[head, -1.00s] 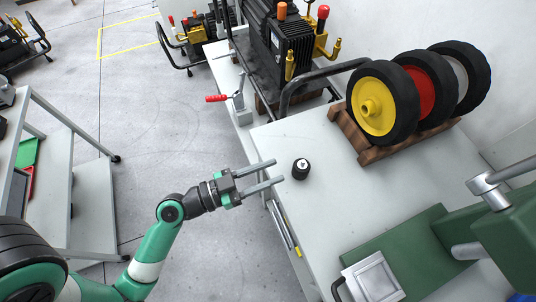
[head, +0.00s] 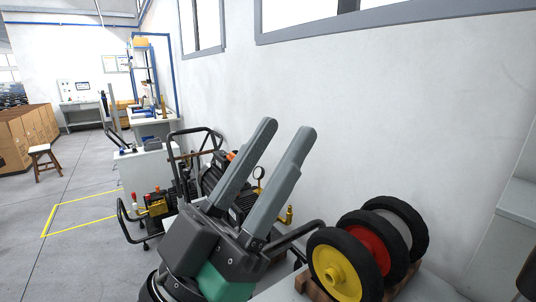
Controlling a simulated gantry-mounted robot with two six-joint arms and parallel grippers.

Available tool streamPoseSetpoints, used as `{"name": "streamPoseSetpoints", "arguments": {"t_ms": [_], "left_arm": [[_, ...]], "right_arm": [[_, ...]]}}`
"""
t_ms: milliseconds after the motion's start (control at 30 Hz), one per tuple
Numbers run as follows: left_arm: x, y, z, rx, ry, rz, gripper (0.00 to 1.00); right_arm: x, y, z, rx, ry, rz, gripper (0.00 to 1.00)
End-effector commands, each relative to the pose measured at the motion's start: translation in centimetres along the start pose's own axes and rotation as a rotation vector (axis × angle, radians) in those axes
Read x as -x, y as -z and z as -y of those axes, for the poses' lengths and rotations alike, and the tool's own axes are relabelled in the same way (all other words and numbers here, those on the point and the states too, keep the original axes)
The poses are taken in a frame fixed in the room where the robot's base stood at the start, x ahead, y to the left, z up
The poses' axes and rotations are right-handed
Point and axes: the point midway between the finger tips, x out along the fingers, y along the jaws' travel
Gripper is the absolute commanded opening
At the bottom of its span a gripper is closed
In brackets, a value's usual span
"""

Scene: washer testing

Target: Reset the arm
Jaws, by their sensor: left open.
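My left gripper (head: 268,165) is large in the middle of the head view, close to the camera. Its two grey fingers point up and slightly right. They stand apart with nothing between them, and the white wall shows behind. The gripper's dark body and green wrist part hide some of the compressor behind it. My right gripper is not in view. The small black cylinder is not in view now.
Several wheels, one with a yellow hub (head: 335,274), stand on a wooden rack at the lower right. A compressor (head: 216,172) stands behind my gripper. Open floor (head: 80,255) with a yellow outline (head: 84,226) lies at left. A stool (head: 43,161) is farther back.

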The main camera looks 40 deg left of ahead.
Motion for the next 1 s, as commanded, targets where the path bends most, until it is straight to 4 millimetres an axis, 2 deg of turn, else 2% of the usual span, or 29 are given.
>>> {"name": "streamPoseSetpoints", "arguments": {"t_ms": [33,67,333,467,567,667,1000], "left_arm": [[-0.3,1.1,0.0,0.012,0.009,-0.025,0.43],[-0.4,1.4,0.0,0.016,0.013,-0.032,0.43],[-0.5,1.6,0.1,0.017,0.016,-0.034,0.43],[-1.8,2.9,0.1,0.017,0.016,-0.033,0.43],[-4.1,5.1,0.2,0.016,0.016,-0.033,0.43],[-7.4,8.3,0.3,0.016,0.016,-0.033,0.43],[-19.6,20.4,0.8,0.016,0.016,-0.033,0.43]], "right_arm": [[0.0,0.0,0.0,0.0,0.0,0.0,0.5],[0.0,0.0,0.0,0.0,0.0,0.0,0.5],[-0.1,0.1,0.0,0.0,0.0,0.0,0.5],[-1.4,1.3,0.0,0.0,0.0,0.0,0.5],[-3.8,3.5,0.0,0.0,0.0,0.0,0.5],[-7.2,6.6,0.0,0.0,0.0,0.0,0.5],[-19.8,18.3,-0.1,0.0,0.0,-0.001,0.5]]}}
